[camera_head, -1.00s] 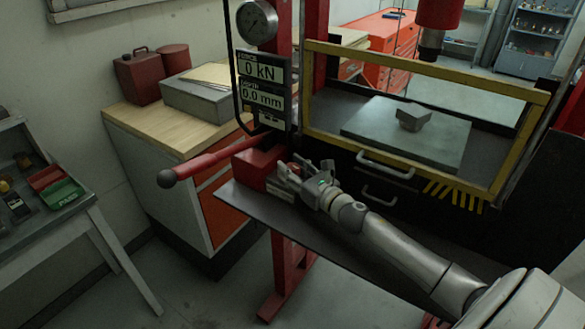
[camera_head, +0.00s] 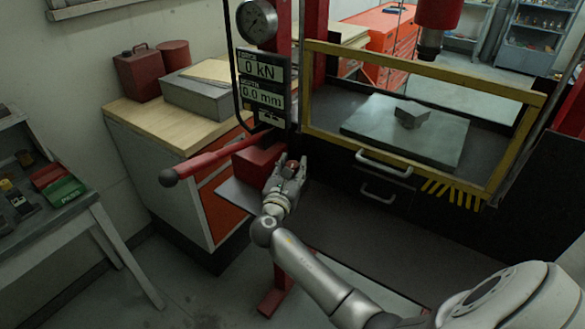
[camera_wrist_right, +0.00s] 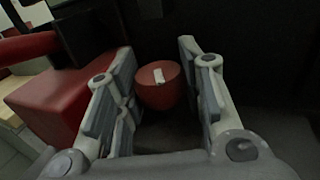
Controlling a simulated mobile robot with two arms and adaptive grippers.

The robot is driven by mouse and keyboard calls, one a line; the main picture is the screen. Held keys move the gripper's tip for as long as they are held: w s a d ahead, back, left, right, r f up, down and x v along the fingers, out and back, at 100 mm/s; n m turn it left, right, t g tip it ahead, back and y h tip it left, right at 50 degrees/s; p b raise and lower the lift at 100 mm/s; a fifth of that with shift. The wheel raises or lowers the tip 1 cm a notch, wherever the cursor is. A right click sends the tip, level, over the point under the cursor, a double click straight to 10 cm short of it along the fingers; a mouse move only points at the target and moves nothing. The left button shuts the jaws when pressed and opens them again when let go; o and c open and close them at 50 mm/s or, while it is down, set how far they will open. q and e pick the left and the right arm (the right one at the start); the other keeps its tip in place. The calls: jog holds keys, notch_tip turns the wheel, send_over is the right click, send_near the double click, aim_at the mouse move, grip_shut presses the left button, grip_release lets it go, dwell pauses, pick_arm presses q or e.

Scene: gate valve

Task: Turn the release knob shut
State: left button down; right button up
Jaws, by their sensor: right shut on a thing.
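The release knob (camera_head: 293,169) is a small round red knob beside the red pump block (camera_head: 258,160) of the press. In the right wrist view the knob (camera_wrist_right: 162,94) sits between the two finger pads, with a short white mark on its top. My right gripper (camera_head: 289,171) is shut on the knob, its fingers on either side of it, as the right wrist view (camera_wrist_right: 160,85) also shows. In the head view the fingers hide part of the knob. My left gripper is not in view.
A red pump lever (camera_head: 205,158) sticks out left from the block. The gauge (camera_head: 257,20) and displays reading 0 kN and 0.0 mm (camera_head: 262,82) stand above. A yellow-framed guard (camera_head: 420,62) is at the right, with drawer handles (camera_head: 385,163) below. A wooden-topped cabinet (camera_head: 140,122) stands left.

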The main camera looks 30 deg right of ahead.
jog(key=m+g+h+b, duration=0.1)
jog(key=m+g+h, duration=0.1)
jog(key=g, duration=0.1)
jog(key=shift+a+f+m, duration=0.1)
jog(key=shift+m, duration=0.3)
jog(key=shift+m+g+h+b, duration=0.5)
jog(key=shift+m+g+b, duration=0.15)
jog(key=shift+g, duration=0.5)
jog(key=shift+m+g+h+b, duration=0.5)
jog(key=shift+m+g, duration=0.25)
jog(key=shift+g, duration=0.4)
jog(key=o, duration=1)
jog(key=shift+o, duration=0.2)
jog(key=v, duration=1.2)
jog(key=shift+w, duration=0.15)
